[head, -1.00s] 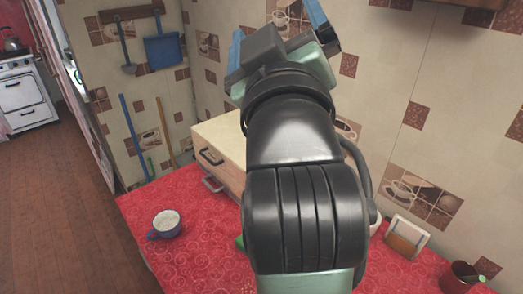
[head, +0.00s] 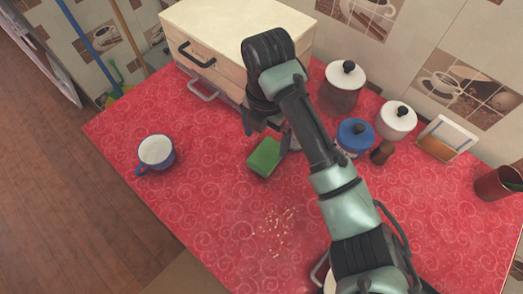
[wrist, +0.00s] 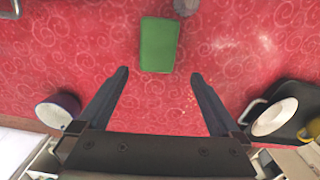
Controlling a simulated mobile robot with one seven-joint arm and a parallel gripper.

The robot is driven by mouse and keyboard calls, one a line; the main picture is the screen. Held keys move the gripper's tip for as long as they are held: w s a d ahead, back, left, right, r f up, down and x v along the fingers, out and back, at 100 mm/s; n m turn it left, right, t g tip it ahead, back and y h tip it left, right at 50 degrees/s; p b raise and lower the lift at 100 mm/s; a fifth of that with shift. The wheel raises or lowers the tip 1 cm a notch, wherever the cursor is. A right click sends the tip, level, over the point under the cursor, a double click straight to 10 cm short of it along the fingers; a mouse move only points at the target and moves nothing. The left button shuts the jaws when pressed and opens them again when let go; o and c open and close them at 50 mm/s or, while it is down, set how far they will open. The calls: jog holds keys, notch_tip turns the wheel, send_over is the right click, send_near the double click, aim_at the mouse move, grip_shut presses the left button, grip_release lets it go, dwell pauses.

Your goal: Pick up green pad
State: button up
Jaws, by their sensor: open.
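The green pad (head: 265,157) lies flat on the red patterned oilcloth in the head view, in front of the drawer box. It also shows in the wrist view (wrist: 158,45), whole and uncovered, beyond and between my fingertips. My gripper (head: 268,128) is in front of the drawer box, close to the pad in the head view and partly hidden by my own arm. In the wrist view its two fingers (wrist: 160,75) are spread wide with nothing between them. The gripper does not touch the pad.
A blue and white mug (head: 156,153) stands left of the pad. A cream drawer box (head: 225,35) stands behind. Crumbs (head: 280,225) lie in front; the left front is clear.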

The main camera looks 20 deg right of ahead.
send_over(263, 159)
jog(key=f, duration=0.4)
jog(key=shift+d, duration=0.3)
jog(key=shift+a+f, duration=0.2)
jog(key=shift+f, duration=1.2)
jog(key=shift+a+f, duration=0.15)
jog(key=shift+f, duration=1.25)
jog(key=c, duration=1.2)
